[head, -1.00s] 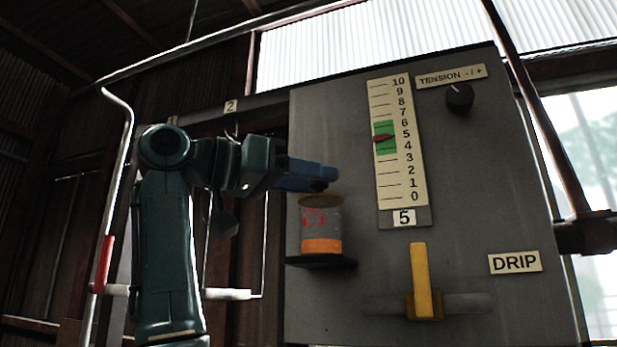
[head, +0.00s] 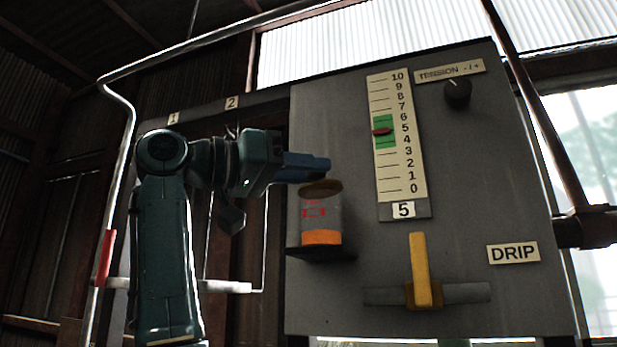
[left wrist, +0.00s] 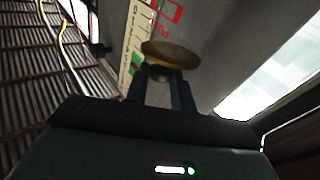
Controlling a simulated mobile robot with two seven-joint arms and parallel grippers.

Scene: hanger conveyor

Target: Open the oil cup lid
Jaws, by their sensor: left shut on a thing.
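The oil cup (head: 321,217) is a clear cylinder with red marks and orange oil at the bottom, upright on a dark bracket on the panel's left side. Its round brown lid (head: 321,188) is at the cup's top and looks slightly tilted. My left gripper (head: 318,173) reaches in from the left, with blue fingers just above the lid. In the left wrist view, the fingers (left wrist: 160,76) are shut on the small knob of the lid (left wrist: 171,53). Whether the lid is fully clear of the rim cannot be told. My right gripper is not in view.
The grey panel (head: 460,160) carries a tension scale (head: 397,140), a black knob (head: 458,92), a yellow lever (head: 419,268) and a DRIP label (head: 513,253). A bent pipe (head: 120,180) with a red sleeve stands at left.

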